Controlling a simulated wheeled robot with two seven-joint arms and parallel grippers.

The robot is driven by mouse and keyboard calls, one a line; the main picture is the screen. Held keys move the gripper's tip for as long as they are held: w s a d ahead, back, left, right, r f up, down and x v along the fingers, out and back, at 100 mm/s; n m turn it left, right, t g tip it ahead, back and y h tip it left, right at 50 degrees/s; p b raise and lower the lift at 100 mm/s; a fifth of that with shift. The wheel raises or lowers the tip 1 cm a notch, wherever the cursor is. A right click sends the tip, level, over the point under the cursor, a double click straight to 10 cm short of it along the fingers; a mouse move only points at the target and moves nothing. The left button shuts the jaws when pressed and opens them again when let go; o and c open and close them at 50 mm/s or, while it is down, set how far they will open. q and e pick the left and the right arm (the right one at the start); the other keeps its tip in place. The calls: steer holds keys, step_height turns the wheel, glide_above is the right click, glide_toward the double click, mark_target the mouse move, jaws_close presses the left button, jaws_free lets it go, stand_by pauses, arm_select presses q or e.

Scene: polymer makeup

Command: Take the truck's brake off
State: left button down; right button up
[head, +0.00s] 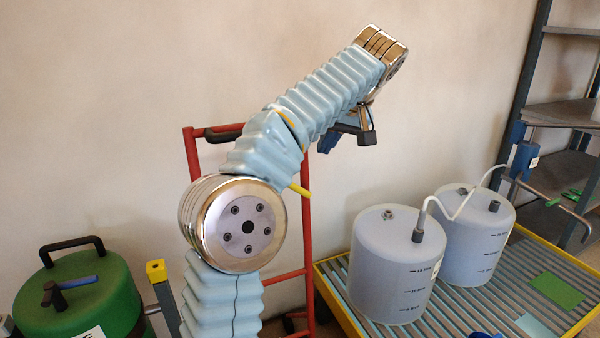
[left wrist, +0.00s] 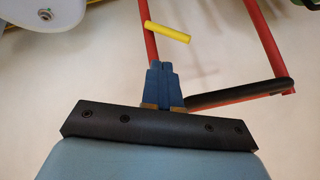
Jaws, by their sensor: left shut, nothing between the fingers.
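The truck is a red tubular frame (head: 307,235) standing by the wall, with a black grip (head: 222,132) on its top bar. A short yellow lever (head: 299,190) sticks out by its right post; my arm hides part of the frame. The wrist view shows the yellow lever (left wrist: 167,31) against a red post (left wrist: 149,45), and the black grip (left wrist: 240,94). My left gripper (head: 329,141) is above and right of the lever, its blue fingers partly hidden by my wrist. In the wrist view its fingers (left wrist: 163,66) are shut, empty and apart from the lever. My right gripper is out of view.
A green drum (head: 80,300) stands at lower left, near a yellow-capped post (head: 156,272). A grey shelf rack (head: 565,112) is far right. The wall above is clear.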

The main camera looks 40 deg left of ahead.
arm_select(q)
glide_toward(292, 186)
step_height(292, 186, down, 4)
steer(key=w+a, duration=0.2)
steer(key=shift+a+f, duration=0.55)
steer(key=shift+a, duration=0.05)
steer(key=b, duration=0.2)
steer(key=s+a+f+t+b, duration=0.1)
steer(key=b, duration=0.1)
steer(key=shift+f+h, duration=0.35)
steer(key=shift+h, duration=0.05)
steer(key=shift+s+r+n+t, duration=0.1)
steer(key=shift+s+n+t, duration=0.05)
steer(key=shift+n+t, duration=0.15)
